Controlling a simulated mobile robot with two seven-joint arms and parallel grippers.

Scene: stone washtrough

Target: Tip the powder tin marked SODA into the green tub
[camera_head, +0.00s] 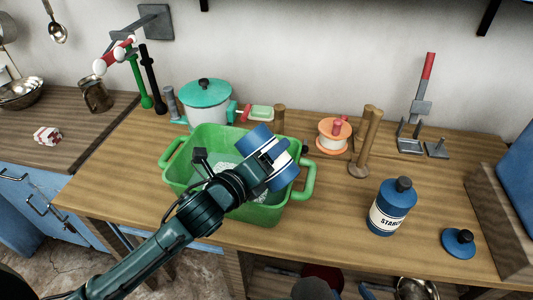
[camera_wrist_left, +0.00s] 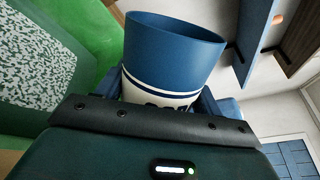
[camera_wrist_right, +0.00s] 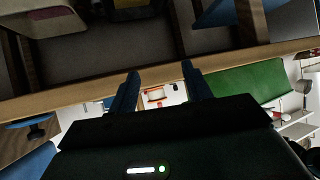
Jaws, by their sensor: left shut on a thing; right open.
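The green tub (camera_head: 265,214) stands on the wooden worktop; a speckled pale patch (camera_head: 226,172) covers part of its floor, and shows in the left wrist view (camera_wrist_left: 30,70). My left gripper (camera_head: 268,162) is shut on a blue tin (camera_head: 284,180) with a white band, holding it tilted above the tub's right part. The tin (camera_wrist_left: 172,40) shows its wide rim in the left wrist view; its lettering is mostly hidden by the gripper. My right gripper (camera_wrist_right: 160,75) is open and empty in the right wrist view, facing the worktop's edge. I cannot make it out clearly in the head view.
A blue STARCH bottle (camera_head: 391,208) with a black cap and a blue lid (camera_head: 459,243) stand to the right. Behind the tub are a teal-lidded pot (camera_head: 206,102), an orange spool (camera_head: 333,135) and wooden pegs (camera_head: 366,142).

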